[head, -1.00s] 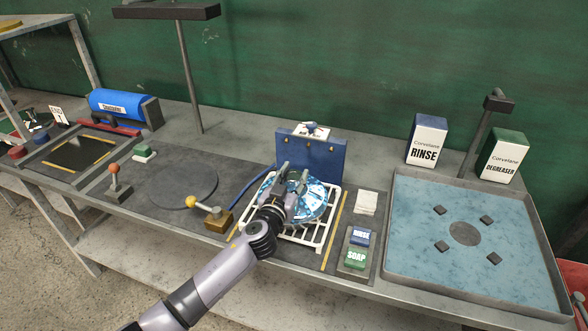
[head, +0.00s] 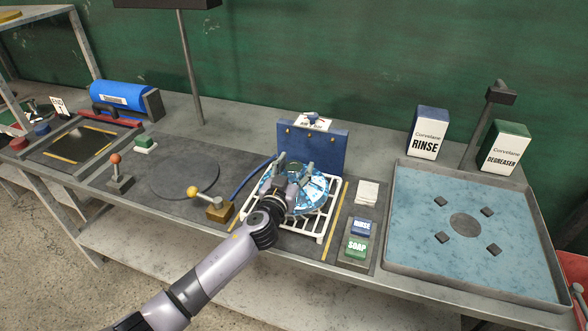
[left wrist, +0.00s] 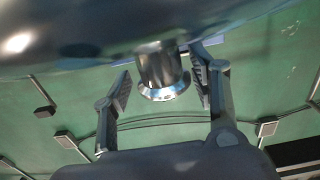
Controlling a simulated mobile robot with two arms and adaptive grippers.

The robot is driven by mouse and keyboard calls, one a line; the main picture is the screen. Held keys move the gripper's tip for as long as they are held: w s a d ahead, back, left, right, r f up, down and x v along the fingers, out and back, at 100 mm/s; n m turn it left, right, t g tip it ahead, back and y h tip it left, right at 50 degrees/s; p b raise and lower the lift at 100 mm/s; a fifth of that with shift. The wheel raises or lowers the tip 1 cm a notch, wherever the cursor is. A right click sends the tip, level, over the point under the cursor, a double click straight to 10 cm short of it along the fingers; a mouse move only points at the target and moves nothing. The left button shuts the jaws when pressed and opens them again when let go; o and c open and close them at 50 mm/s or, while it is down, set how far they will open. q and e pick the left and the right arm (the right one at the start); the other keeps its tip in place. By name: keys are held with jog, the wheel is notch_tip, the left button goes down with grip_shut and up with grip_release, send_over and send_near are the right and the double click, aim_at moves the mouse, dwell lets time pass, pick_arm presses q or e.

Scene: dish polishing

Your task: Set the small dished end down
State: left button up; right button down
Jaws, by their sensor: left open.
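The small dished end (head: 312,198) is a shiny, bluish metal dish on the white wire rack (head: 322,230). My left gripper (head: 296,172) is over it, and its hand hides part of the dish. In the left wrist view the curved metal dish (left wrist: 60,35) fills the top of the picture. A short flanged metal stub (left wrist: 162,75) joins it and lies between the two spread fingers of my left gripper (left wrist: 162,78). A gap shows on the left of the stub; the right finger is close to it. My right gripper is not in view.
A blue upright panel (head: 318,148) stands behind the rack. A yellow-knobbed lever (head: 208,199) is to its left, and rinse and soap pads (head: 357,247) are to its right. A wide tray of blue liquid (head: 415,210) is further right. A round dark plate (head: 180,178) lies left.

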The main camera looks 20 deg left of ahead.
pick_arm(q)
jog(key=shift+r, duration=0.1)
jog(key=s+b, duration=0.2)
jog(key=s, duration=1)
jog(key=shift+a, duration=0.25)
